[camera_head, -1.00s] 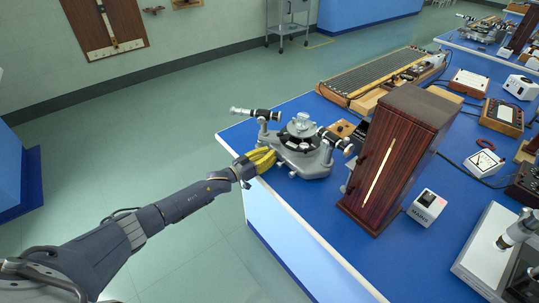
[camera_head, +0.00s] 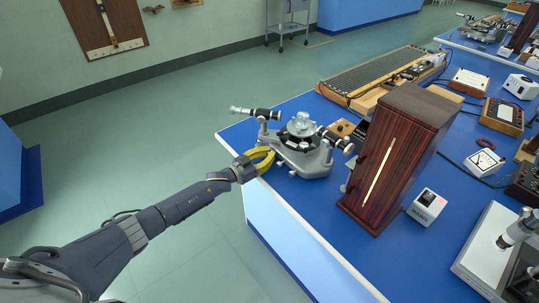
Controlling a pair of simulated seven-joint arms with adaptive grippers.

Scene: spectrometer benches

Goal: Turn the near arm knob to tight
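The spectrometer (camera_head: 306,158) is a grey metal instrument with a round table and two black-and-silver tubes, standing at the left corner of the blue bench. My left gripper (camera_head: 273,158) has yellow fingers and is at the left side of its base, beside the lower body. The fingers form a curved outline with a gap between them near the wrist. Their tips are against or just in front of the base, and I cannot tell if they touch a knob. The near arm knob is too small or hidden to make out. My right gripper is not in view.
A tall dark wooden box (camera_head: 402,150) stands right of the spectrometer, with a small white device (camera_head: 427,207) beside it. A long ribbed apparatus (camera_head: 380,76) lies behind. The blue bench (camera_head: 318,222) has bare surface in front; open floor lies left.

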